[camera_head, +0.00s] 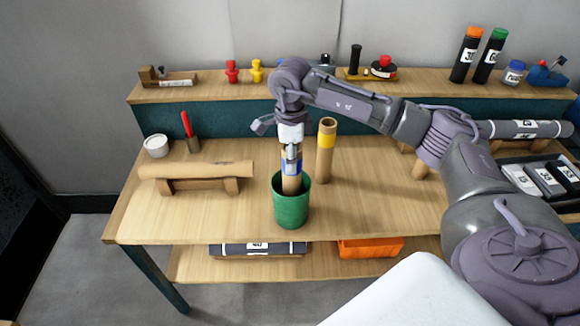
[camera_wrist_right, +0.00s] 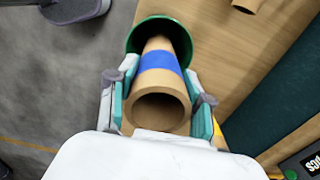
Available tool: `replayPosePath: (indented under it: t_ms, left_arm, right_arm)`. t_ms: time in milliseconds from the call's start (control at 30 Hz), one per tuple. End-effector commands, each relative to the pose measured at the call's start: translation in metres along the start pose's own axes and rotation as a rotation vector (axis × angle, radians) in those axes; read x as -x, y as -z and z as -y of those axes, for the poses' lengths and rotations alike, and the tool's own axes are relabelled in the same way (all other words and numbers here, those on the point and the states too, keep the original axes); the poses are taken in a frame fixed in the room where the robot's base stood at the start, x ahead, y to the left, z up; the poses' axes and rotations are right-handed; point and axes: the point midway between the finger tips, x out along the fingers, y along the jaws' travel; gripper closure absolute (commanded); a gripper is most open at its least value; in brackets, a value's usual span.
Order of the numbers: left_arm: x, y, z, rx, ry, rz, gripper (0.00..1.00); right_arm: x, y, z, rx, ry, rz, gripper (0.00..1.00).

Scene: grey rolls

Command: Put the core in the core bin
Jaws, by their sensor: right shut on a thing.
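The core is a brown cardboard tube with a blue band (camera_head: 291,181); it also shows in the right wrist view (camera_wrist_right: 160,95). My right gripper (camera_head: 291,158) is shut on it near its upper end, with a finger on each side in the wrist view. The core bin is a green round bin (camera_head: 291,210) on the table; its rim shows in the wrist view (camera_wrist_right: 158,22). The core is upright, with its lower end inside the bin's mouth; I cannot tell whether it touches the bottom. My left gripper is not in view.
A second brown tube with a yellow band (camera_head: 326,150) stands just right of the bin. A brown roll (camera_head: 196,170) lies on a wooden cradle at the left. A white cup (camera_head: 156,147) stands behind it. The back shelf (camera_head: 210,88) holds small items and bottles.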

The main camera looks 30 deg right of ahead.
Motion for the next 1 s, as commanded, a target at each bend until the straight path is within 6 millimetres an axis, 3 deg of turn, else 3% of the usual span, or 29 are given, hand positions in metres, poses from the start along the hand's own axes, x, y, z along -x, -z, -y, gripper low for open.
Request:
replayPosePath:
  t_ms: [233, 633, 667, 700, 800, 1000]
  left_arm:
    - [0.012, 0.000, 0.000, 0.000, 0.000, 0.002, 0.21]
    - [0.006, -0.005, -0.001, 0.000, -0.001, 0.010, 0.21]
    - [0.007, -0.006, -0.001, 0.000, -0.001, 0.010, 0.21]
    - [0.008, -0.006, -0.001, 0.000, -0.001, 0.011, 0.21]
    - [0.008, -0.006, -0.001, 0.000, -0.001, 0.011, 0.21]
    - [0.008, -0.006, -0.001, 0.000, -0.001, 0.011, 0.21]
  right_arm:
    - [-0.032, 0.000, -0.001, 0.000, -0.002, -0.002, 0.86]
    - [-0.040, 0.000, -0.001, 0.001, 0.000, -0.001, 0.86]
    - [-0.040, 0.000, -0.001, 0.001, 0.000, -0.001, 0.48]
    - [-0.039, 0.000, -0.001, 0.001, 0.000, -0.001, 0.41]
    - [-0.039, 0.000, -0.001, 0.001, -0.001, -0.001, 0.25]
    - [-0.039, 0.000, -0.001, 0.001, -0.001, -0.001, 0.24]
